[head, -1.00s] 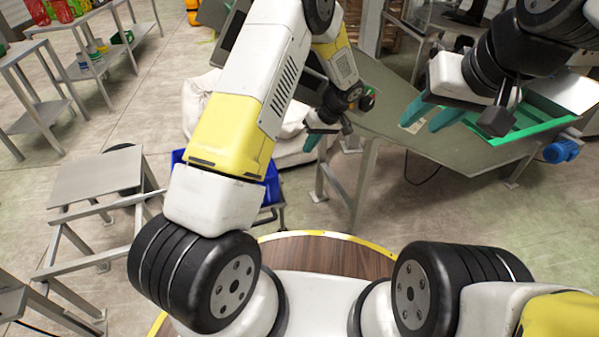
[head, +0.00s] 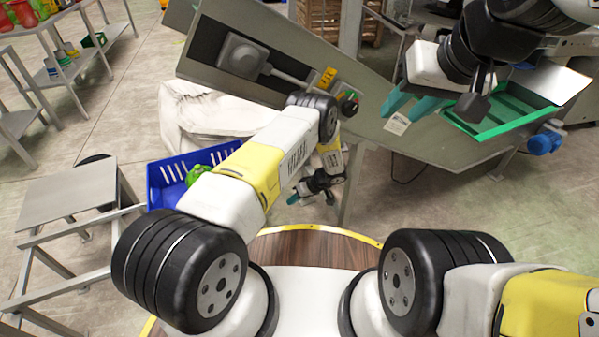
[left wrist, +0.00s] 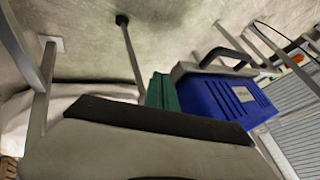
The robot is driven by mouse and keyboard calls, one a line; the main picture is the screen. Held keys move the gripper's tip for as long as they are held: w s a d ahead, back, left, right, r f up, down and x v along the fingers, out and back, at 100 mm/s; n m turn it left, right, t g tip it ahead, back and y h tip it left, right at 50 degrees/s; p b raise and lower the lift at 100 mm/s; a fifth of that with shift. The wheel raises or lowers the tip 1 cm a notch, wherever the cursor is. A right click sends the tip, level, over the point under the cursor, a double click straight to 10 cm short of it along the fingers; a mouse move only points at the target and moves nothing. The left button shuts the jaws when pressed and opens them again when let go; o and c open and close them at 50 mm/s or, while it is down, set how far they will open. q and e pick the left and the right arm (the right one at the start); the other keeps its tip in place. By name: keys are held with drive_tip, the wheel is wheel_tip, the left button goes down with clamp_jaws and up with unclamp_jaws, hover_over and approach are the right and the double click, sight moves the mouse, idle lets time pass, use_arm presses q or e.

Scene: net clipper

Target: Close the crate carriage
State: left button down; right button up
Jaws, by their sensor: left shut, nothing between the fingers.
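A blue crate (head: 160,182) with slotted walls and green produce (head: 195,174) inside stands left of my left arm in the head view, partly covered by that arm. In the left wrist view the blue crate (left wrist: 222,103) shows with a grey bar and dark handle (left wrist: 222,57) at its top edge. My left gripper (head: 312,199) is shut and empty, low beside the table leg, to the right of the crate and apart from it. Its teal fingers (left wrist: 162,92) show left of the crate in the left wrist view. My right gripper (head: 412,105) is open and empty above the grey table.
The grey sloping machine table (head: 385,160) with a green tray (head: 500,115) spans the upper right. A metal stand (head: 70,200) is left of the crate. A white sack (head: 200,115) lies behind it. Shelves (head: 60,80) stand far left, with open floor between.

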use_arm(q)
drive_tip(key=s+a+f, duration=0.1)
drive_tip(key=a+f, duration=0.2)
drive_tip(key=a, duration=0.3)
drive_tip(key=shift+s+f, duration=0.2)
drive_tip(key=shift+s, duration=0.05)
